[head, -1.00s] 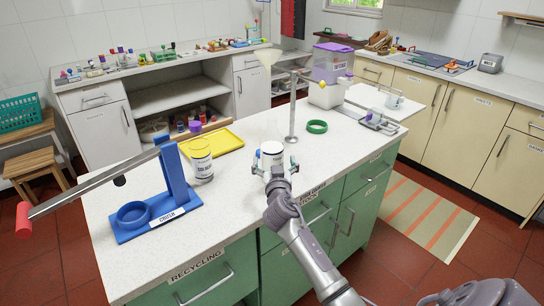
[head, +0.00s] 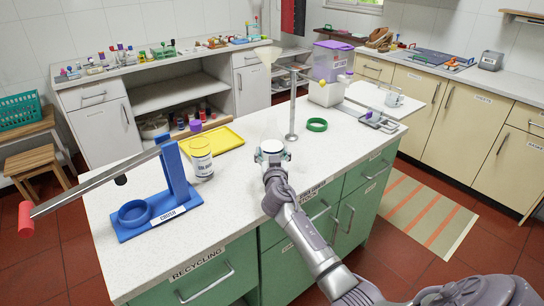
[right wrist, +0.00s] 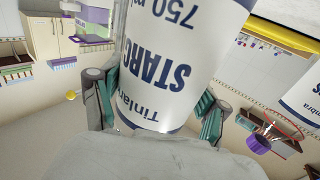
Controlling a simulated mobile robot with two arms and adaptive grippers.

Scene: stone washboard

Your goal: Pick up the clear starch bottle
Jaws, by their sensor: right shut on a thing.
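The starch bottle shows in the head view (head: 273,146) as a small white-topped container on the white counter of the green island. In the right wrist view the bottle (right wrist: 180,60) fills the middle, with a white label reading "STARC" and "750 m" in blue, partly cut off. My right gripper (head: 271,156) is shut on it, and in the right wrist view its teal-padded fingers (right wrist: 158,112) press on both sides. The gripper hides most of the bottle in the head view. I cannot tell whether the bottle's base touches the counter. My left gripper is not in view.
The counter's front is clear.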

